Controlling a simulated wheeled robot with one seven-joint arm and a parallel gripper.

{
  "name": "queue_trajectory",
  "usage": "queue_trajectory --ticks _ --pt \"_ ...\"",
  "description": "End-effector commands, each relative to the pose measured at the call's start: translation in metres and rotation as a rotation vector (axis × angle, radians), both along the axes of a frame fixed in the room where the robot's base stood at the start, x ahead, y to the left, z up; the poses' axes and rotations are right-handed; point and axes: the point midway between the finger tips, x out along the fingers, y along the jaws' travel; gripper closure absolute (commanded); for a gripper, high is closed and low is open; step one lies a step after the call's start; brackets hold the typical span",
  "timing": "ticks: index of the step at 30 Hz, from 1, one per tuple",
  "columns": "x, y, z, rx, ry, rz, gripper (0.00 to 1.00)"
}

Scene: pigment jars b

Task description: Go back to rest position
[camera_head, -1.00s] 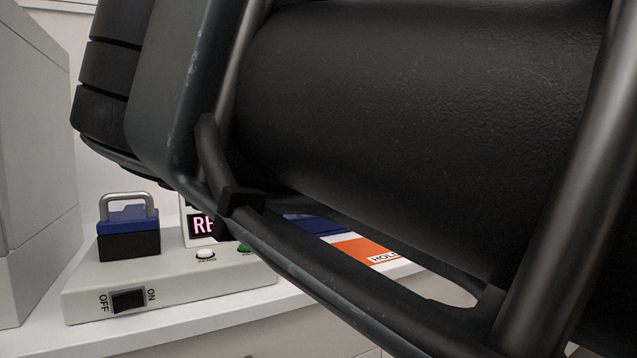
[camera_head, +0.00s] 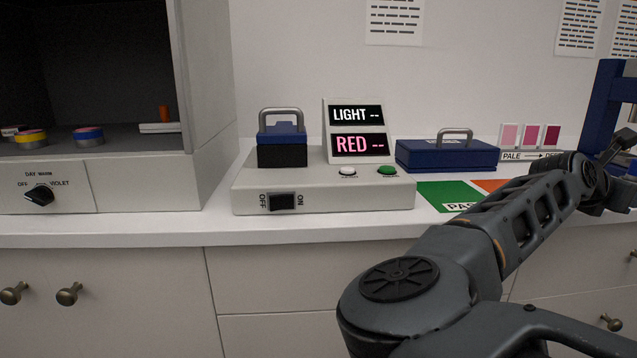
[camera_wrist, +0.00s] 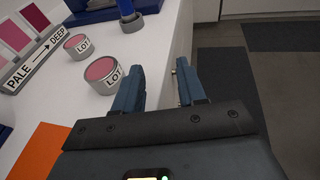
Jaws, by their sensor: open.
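My gripper shows in the wrist view (camera_wrist: 160,85) with its two blue-grey fingers apart and nothing between them. It hangs over the counter's front edge, with the dark floor beyond. In the head view my arm reaches from the bottom right up to the right edge, where its end is partly cut off. Two pigment jars marked LOT, a nearer one (camera_wrist: 103,75) and a farther one (camera_wrist: 77,46), stand on the white counter left of my gripper in the wrist view.
A meter with a LIGHT and RED display (camera_head: 357,130) stands mid-counter, beside a blue case (camera_head: 447,155). A grey booth (camera_head: 190,90) is at left. A green mat (camera_head: 448,192), an orange mat (camera_wrist: 40,150) and a blue stand (camera_head: 603,110) lie toward the right.

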Motion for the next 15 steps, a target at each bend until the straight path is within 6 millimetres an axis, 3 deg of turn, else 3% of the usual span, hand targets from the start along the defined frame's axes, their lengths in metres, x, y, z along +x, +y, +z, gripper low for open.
queue_trajectory --ticks 1,6,10,15 --pt "-0.017 -0.012 -0.001 -0.075 0.069 -0.017 0.6" --pt "-0.062 -0.035 0.01 -0.318 0.299 -0.062 0.6" --pt "-0.089 -0.041 0.021 -0.498 0.472 -0.089 0.6" --pt "-0.116 -0.035 0.032 -0.724 0.699 -0.114 0.6"
